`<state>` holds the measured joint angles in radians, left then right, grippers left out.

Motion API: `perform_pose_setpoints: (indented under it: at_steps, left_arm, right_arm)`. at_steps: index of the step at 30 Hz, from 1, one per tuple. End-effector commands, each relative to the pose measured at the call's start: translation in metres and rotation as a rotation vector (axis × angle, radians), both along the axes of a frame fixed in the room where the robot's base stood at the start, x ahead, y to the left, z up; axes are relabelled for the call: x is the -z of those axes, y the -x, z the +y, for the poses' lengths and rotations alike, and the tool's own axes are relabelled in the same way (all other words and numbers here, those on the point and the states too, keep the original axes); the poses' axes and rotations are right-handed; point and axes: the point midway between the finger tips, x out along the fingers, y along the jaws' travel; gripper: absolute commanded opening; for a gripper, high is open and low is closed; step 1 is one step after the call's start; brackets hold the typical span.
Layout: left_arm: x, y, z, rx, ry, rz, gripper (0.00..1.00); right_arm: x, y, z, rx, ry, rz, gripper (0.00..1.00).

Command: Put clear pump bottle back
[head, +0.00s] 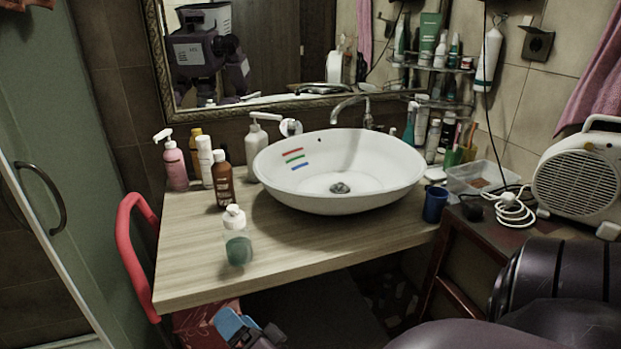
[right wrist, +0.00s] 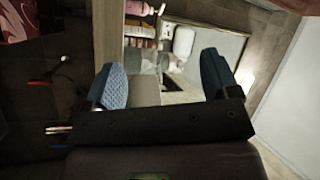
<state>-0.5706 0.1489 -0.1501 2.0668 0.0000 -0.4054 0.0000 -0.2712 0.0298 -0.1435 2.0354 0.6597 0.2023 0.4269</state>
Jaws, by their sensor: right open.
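The clear pump bottle (head: 237,246) stands upright near the front edge of the wooden counter (head: 330,240). It has a white pump top and green liquid low inside. My right gripper (head: 240,328) shows at the bottom of the head view, below and in front of the counter edge, apart from the bottle. In the right wrist view the right gripper (right wrist: 163,78) has its two blue fingers spread with nothing held between them. Small bottles show blurred beyond the fingers; I cannot tell which is the clear one. My left gripper is not in view.
A pink pump bottle (head: 175,165), a white bottle (head: 205,162), a brown bottle (head: 223,181) and a white pump bottle (head: 257,150) stand at the back left. A white basin (head: 345,200) fills the middle. A blue cup (head: 435,204) stands right. The front-left counter is mostly clear.

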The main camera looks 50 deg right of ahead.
Motion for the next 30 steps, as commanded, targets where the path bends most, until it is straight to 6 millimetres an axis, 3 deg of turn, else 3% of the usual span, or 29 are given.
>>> perform_pose_setpoints:
  at_steps: [1,6,9,12,19,25,30]
  left_arm:
    - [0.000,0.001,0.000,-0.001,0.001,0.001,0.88]
    - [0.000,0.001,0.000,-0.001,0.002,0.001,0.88]
    - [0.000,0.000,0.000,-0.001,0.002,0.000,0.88]
    - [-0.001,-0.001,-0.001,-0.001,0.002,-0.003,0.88]
    - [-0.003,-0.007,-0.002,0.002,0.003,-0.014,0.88]
    - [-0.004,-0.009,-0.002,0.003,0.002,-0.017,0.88]
    - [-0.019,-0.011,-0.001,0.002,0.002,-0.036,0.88]
  right_arm:
    - [0.024,0.016,0.001,-0.029,0.163,0.103,0.81]
    - [0.098,0.070,-0.005,-0.147,0.692,0.427,0.81]
    - [0.131,0.103,-0.016,-0.213,0.929,0.580,0.81]
    - [0.151,0.127,-0.027,-0.263,1.089,0.686,0.81]
    - [0.164,0.145,-0.036,-0.302,1.208,0.765,0.81]
    - [0.163,0.145,-0.035,-0.300,1.204,0.763,0.81]
    - [0.152,0.144,-0.036,-0.290,1.201,0.754,0.81]
